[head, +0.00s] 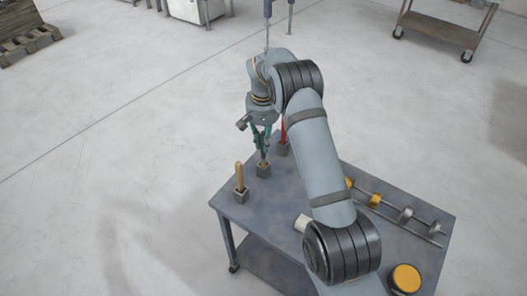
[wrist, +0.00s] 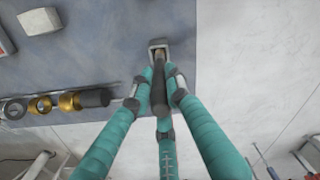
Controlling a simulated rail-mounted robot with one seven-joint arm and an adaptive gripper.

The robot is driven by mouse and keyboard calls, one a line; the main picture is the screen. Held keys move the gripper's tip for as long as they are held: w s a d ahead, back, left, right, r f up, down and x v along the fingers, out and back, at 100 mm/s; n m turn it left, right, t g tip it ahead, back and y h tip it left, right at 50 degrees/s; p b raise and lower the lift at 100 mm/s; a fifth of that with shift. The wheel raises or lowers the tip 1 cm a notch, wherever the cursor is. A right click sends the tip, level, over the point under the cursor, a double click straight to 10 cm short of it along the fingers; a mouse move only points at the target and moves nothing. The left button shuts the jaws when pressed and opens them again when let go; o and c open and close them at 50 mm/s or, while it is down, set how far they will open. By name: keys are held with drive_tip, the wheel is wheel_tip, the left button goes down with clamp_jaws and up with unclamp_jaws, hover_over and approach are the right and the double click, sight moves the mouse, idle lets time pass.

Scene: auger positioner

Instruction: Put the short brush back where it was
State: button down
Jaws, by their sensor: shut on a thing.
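My gripper (head: 262,143) has teal fingers and points down over the left back part of the table. It is shut on a slim dark brush (wrist: 159,88), which stands roughly upright between the fingers. Directly below is a small grey square holder (head: 263,170). In the wrist view, the brush's far end lines up with the open square of this holder (wrist: 158,46). I cannot tell how deep the brush sits in it. The fingers hide much of the brush in the head view.
A wooden handle (head: 239,175) stands in a holder to the front left, and a red tool (head: 283,131) stands behind to the right. A rod with rings (head: 405,215) lies along the table's right side. A yellow-topped round thing (head: 406,278) is at front right.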

sight(263, 133)
drive_tip(key=shift+f+p, duration=0.3)
drive_tip(key=shift+f, duration=1.55)
drive_tip(key=shift+f, duration=0.2)
drive_tip(key=c, duration=1.7)
unclamp_jaws()
drive_tip(key=shift+o, duration=0.2)
wheel_tip(263, 133, up, 12)
drive_tip(key=shift+s+r+b, duration=0.1)
drive_tip(key=shift+r+b, duration=0.15)
drive_tip(key=shift+b, duration=0.1)
